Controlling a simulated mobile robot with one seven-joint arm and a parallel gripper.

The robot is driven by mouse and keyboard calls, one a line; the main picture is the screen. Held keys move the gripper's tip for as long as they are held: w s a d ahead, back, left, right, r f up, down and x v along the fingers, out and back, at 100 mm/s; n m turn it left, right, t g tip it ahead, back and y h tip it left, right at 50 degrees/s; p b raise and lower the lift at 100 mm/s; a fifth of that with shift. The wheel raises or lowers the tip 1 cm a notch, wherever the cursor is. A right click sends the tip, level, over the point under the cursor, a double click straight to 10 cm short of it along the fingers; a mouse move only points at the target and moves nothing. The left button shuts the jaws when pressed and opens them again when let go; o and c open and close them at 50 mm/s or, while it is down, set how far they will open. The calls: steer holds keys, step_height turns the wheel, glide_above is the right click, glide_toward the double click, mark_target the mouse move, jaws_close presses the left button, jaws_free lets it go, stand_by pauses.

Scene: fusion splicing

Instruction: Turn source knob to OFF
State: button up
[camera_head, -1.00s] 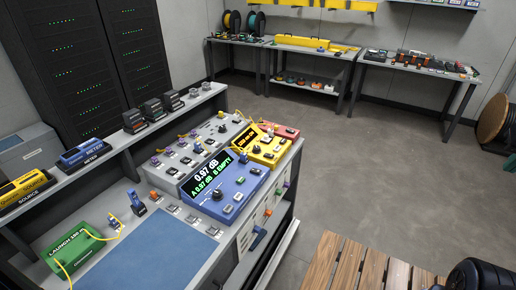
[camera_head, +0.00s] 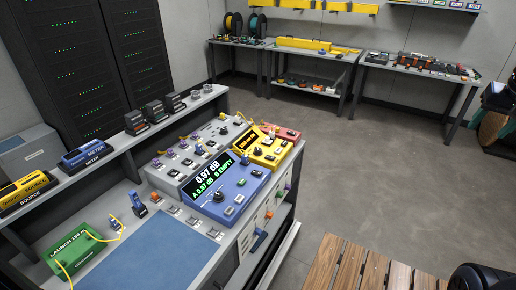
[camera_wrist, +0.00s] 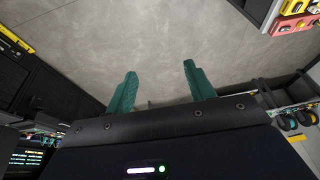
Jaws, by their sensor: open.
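The yellow unit (camera_head: 266,147) with a lit orange display stands on the workbench in the head view. Its dark round knob (camera_head: 257,154) is on the sloping front; which setting it points at is too small to read. The unit is probably the source. My gripper (camera_wrist: 160,68) is open and empty in the wrist view, its two teal fingers spread over bare floor. Teal and dark parts, seemingly my gripper, also show at the right edge of the head view, far from the knob.
A blue meter (camera_head: 230,185) reading 0.97 dB stands left of the yellow unit, with a red unit (camera_head: 287,132) behind it. A grey switch panel (camera_head: 180,175) is further left. A slatted wooden surface (camera_head: 365,270) is at bottom right. The floor between is clear.

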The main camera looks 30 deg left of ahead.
steer(key=w+a+r, duration=0.1)
steer(key=w+a, duration=0.8)
steer(key=w+a+f+g, duration=0.1)
steer(key=w+a, duration=0.3)
steer(key=a, duration=0.4)
steer(key=w+a+f+g, duration=0.1)
steer(key=w+a, duration=0.3)
steer(key=a, duration=0.5)
steer(key=g, duration=0.2)
glide_above(258, 149)
step_height(258, 149, down, 27)
steer(key=shift+h, duration=0.3)
step_height(258, 149, down, 10)
steer(key=shift+s+f, duration=0.1)
steer(key=shift+f, duration=0.1)
steer(key=shift+c, duration=0.4)
steer(key=c, duration=0.9)
